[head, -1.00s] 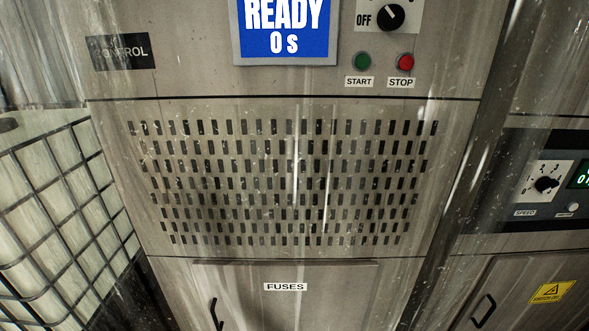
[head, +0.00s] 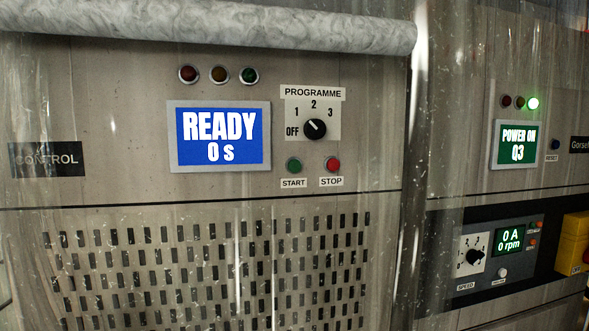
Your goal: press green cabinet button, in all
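The green START button (head: 294,165) sits on the front of the grey metal control cabinet (head: 100,110), above its START label. The red STOP button (head: 333,164) is just to its right. The blue screen (head: 219,136) to the left reads "READY 0 s". The black programme knob (head: 315,129) is above the buttons, with OFF, 1, 2 and 3 marked around it. Red, amber and green lamps (head: 220,74) sit above the screen and look unlit. Neither of my grippers is in view.
A clear plastic sheet with streaks hangs in front of the cabinets, below a grey marbled roll (head: 210,28). A second cabinet at right has a "POWER ON Q3" screen (head: 516,145), a lit green lamp (head: 532,103) and a speed panel (head: 470,256).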

